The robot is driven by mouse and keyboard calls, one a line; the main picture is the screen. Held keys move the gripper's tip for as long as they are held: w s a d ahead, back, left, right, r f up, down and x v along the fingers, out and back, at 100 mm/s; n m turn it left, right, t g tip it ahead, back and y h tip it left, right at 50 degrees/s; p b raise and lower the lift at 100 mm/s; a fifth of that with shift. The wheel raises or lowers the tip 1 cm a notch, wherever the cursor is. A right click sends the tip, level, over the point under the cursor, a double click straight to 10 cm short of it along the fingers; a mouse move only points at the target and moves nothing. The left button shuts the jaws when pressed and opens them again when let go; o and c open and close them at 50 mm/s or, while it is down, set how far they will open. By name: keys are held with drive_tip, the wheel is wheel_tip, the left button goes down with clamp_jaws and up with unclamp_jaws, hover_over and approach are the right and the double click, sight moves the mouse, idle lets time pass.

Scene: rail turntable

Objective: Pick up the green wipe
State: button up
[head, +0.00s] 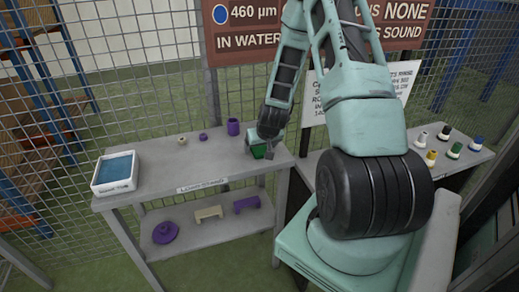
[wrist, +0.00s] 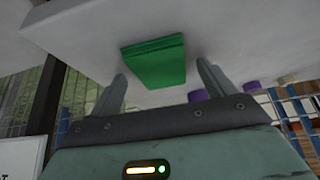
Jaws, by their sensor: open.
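The green wipe (wrist: 154,62) is a flat green rectangular block on the grey tabletop in the wrist view. It lies between and just beyond the two fingertips of my gripper (wrist: 161,77). The fingers are apart, with nothing held between them. In the head view my gripper (head: 262,143) is low over the right end of the grey table. A small part of the green wipe (head: 258,151) shows there under it; the rest is hidden by my gripper. I cannot tell whether the fingers touch the wipe.
A white tray with blue filling (head: 93,184) stands at the table's left end. A purple cup (head: 233,127), a small purple ring (head: 203,137) and a beige ring (head: 182,141) stand along the back. Purple and beige parts lie on the lower shelf (head: 180,246). A wire fence (head: 130,100) rises behind.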

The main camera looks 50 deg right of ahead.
sight(261, 149)
drive_tip(key=c, duration=1.1)
drive_tip(key=shift+o, duration=0.2)
drive_tip(key=shift+r, duration=0.1)
wheel_tip(261, 149, up, 10)
drive_tip(key=shift+o, duration=0.4)
